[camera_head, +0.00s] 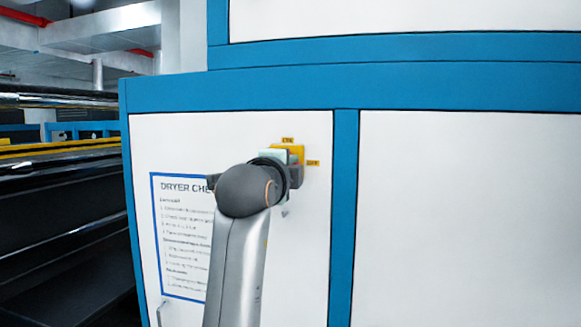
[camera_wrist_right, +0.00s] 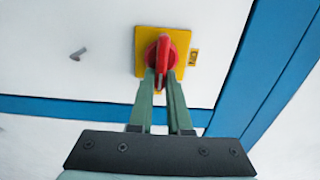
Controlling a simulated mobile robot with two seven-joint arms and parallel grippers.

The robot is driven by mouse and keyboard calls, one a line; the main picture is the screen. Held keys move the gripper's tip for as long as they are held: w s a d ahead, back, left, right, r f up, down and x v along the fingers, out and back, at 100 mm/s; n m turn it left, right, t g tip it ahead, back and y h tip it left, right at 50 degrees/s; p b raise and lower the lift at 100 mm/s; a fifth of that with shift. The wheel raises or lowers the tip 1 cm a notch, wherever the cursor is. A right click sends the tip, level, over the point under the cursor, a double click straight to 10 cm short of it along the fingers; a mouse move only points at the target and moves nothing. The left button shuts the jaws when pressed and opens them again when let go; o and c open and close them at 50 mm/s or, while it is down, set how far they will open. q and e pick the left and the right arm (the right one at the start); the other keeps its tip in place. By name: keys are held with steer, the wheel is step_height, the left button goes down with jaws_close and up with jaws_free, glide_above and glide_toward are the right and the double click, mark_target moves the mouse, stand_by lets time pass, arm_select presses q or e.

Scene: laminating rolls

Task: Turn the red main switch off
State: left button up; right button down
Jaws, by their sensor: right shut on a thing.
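The red main switch (camera_wrist_right: 163,56) sits on a yellow square plate (camera_wrist_right: 181,43) on a white cabinet door. In the right wrist view its red handle points down the picture, toward my fingers. My right gripper (camera_wrist_right: 162,82) is shut on the handle's end, with a green finger on each side. In the head view my right gripper (camera_head: 291,170) is at the yellow plate (camera_head: 297,150) and hides the red handle. Small yellow labels (camera_head: 313,163) show above and right of the plate. My left gripper is not in view.
A posted dryer sheet (camera_head: 180,240) is on the same white door, partly behind my right arm. Blue frame strips (camera_head: 344,220) edge the door. A small grey handle (camera_wrist_right: 78,54) stands out beside the switch. Dark rollers (camera_head: 60,210) are at the left.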

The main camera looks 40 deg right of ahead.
stand_by(0.4)
steer(key=c, duration=0.9)
jaws_free()
steer(key=shift+o, duration=0.2)
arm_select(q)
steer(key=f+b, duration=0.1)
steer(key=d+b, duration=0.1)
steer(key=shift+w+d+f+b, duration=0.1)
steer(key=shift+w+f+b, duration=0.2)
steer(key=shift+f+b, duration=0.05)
arm_select(e)
steer(key=v, duration=1.2)
steer(key=shift+s+a, duration=0.15)
steer(key=shift+s, duration=0.05)
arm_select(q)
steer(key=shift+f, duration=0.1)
